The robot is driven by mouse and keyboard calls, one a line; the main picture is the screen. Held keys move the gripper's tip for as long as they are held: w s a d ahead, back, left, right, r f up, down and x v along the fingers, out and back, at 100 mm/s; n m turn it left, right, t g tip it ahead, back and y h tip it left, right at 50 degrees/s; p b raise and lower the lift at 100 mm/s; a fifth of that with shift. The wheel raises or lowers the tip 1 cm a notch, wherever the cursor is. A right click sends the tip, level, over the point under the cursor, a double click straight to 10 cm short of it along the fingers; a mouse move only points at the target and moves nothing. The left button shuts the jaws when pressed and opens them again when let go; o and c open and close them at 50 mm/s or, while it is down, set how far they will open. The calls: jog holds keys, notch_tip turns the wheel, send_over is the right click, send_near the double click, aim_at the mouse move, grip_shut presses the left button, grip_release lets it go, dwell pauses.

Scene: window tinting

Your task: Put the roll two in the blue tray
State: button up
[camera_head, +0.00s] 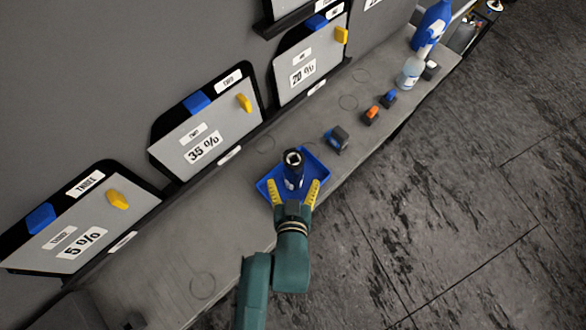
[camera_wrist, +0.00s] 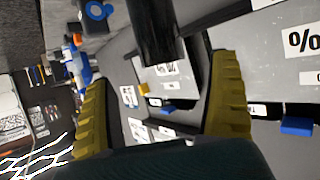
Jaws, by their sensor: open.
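The blue tray (camera_head: 314,158) lies on the grey bench. A dark roll (camera_head: 293,172) with a hollow top stands upright in it; I cannot read a label that tells which roll it is. My gripper (camera_head: 294,190) is at the tray's near side, its yellow fingers apart on either side of the roll's lower part. In the wrist view, the dark roll (camera_wrist: 154,32) stands beyond the open fingers (camera_wrist: 165,100), with space between it and each finger. The roll's base is partly hidden in the head view.
Along the bench to the upper right are a dark blue-grey block (camera_head: 337,138), an orange-topped tool (camera_head: 372,115), a blue-topped tool (camera_head: 389,97), a clear bottle (camera_head: 410,73) and a blue bottle (camera_head: 431,28). Tint panels (camera_head: 205,135) line the wall. The bench's lower left is mostly bare.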

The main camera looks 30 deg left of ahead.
jog(key=w+d+r+m+t+h, duration=0.1)
jog(key=w+d+r+t, duration=0.15)
jog(key=r, duration=0.65)
jog(key=w+d+r+m+t, duration=0.15)
jog(key=d+r, duration=0.25)
jog(key=r, duration=0.5)
jog(key=w+d+r+t+h, duration=0.1)
jog(key=w+d+r+t, duration=0.15)
jog(key=r, duration=0.75)
jog(key=s+d+r+m+t+h, duration=0.1)
jog(key=d+r, duration=0.3)
jog(key=r, duration=0.4)
jog(key=s+d+r+m+t+h, duration=0.1)
jog(key=s+d+r+t+h, duration=0.1)
jog(key=r, duration=0.7)
jog(key=shift+s+d+m+t+h, duration=0.4)
jog(key=shift+s+d+t, duration=0.15)
jog(key=shift+s+d, duration=0.55)
jog(key=shift+w+r, duration=0.1)
jog(key=shift+r, duration=0.05)
notch_tip(320, 180, up, 16)
jog(key=p, duration=1.6)
jog(key=shift+r, duration=0.1)
